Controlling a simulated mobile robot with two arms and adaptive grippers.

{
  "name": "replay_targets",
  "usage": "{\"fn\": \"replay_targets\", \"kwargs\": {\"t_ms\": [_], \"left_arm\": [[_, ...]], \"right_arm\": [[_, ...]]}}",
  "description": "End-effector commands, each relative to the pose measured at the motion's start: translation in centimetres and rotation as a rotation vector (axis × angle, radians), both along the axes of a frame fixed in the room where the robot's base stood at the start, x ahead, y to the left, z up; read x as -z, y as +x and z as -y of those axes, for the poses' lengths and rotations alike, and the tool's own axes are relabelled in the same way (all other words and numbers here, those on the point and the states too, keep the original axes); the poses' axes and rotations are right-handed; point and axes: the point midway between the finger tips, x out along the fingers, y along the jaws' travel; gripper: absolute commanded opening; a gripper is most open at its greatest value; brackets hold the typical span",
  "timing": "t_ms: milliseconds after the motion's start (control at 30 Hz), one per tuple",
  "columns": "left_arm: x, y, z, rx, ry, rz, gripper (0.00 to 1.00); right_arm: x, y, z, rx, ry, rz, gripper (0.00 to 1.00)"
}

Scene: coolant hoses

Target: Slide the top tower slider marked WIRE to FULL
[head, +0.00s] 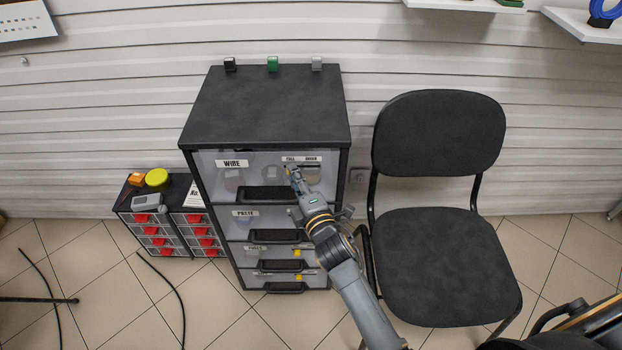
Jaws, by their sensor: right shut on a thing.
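The tower (267,110) is a dark cabinet with clear drawer fronts, and its top drawer carries the label WIRE (232,163). At the right of that front is a small white label strip (302,159), which seems to read FULL on its left and ORDER on its right. My right gripper (289,171) is shut on the small yellow slider (286,168), below the FULL end of the strip. The gripper's fingers hide most of the slider, so its exact position is unclear. My left gripper is not in view.
Lower drawers with black handles (279,235) sit below. A black chair (438,265) stands close on the right, beside my right arm. A small red-drawer unit (168,232) with a yellow round item (157,178) is at left. Black cables lie on the floor.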

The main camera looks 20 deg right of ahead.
Motion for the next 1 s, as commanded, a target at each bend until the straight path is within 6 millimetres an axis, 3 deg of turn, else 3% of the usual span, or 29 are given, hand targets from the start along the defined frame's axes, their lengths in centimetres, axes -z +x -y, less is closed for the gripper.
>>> {"fn": "replay_targets", "kwargs": {"t_ms": [300, 333, 433, 467, 767, 1000], "left_arm": [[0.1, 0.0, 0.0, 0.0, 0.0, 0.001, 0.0], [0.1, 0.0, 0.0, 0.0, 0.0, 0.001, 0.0], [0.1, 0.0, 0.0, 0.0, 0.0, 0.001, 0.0], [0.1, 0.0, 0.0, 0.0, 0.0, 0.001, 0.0], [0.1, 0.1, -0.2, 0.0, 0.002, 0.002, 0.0], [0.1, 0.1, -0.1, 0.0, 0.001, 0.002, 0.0]], "right_arm": [[0.0, 0.1, -0.6, -0.002, -0.001, -0.001, 0.0], [0.0, 0.1, -0.6, -0.002, -0.001, -0.001, 0.21], [0.0, 0.1, -0.6, -0.002, -0.001, -0.001, 0.42], [0.0, 0.1, -0.6, -0.002, -0.001, -0.001, 0.43], [0.0, 0.0, -0.5, -0.001, -0.002, -0.001, 0.43], [0.2, -3.3, -0.1, -0.001, -0.002, -0.004, 0.43]]}}
